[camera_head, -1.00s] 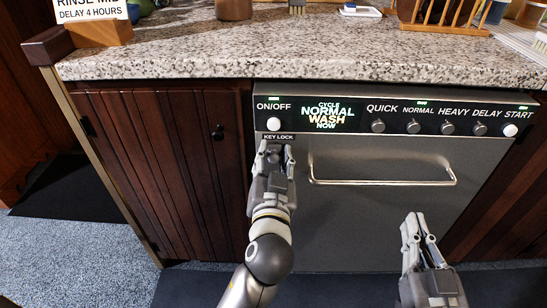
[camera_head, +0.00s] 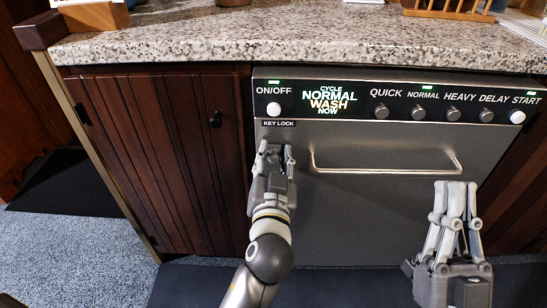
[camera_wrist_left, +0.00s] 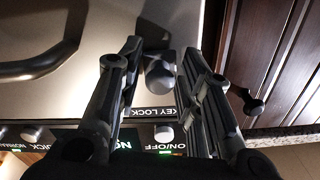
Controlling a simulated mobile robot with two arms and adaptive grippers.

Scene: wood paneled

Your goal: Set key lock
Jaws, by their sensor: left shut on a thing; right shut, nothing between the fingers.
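The dishwasher (camera_head: 385,215) has a KEY LOCK label (camera_head: 278,124) below its ON/OFF button (camera_head: 274,109). In the left wrist view, a rounded grey key lock knob (camera_wrist_left: 160,73) sits beside the KEY LOCK label (camera_wrist_left: 152,112), between the fingers of my left gripper (camera_wrist_left: 168,55). In the head view, my left gripper (camera_head: 275,147) is just below the label, shut on the knob, which its fingers largely hide. My right gripper (camera_head: 456,185) is shut and empty in front of the dishwasher's right side.
A bar handle (camera_head: 385,172) crosses the dishwasher door near my left gripper. The black control panel has several knobs and a lit display (camera_head: 328,102). A wooden cabinet (camera_head: 160,160) with a round knob stands left. The granite counter (camera_head: 300,35) overhangs above.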

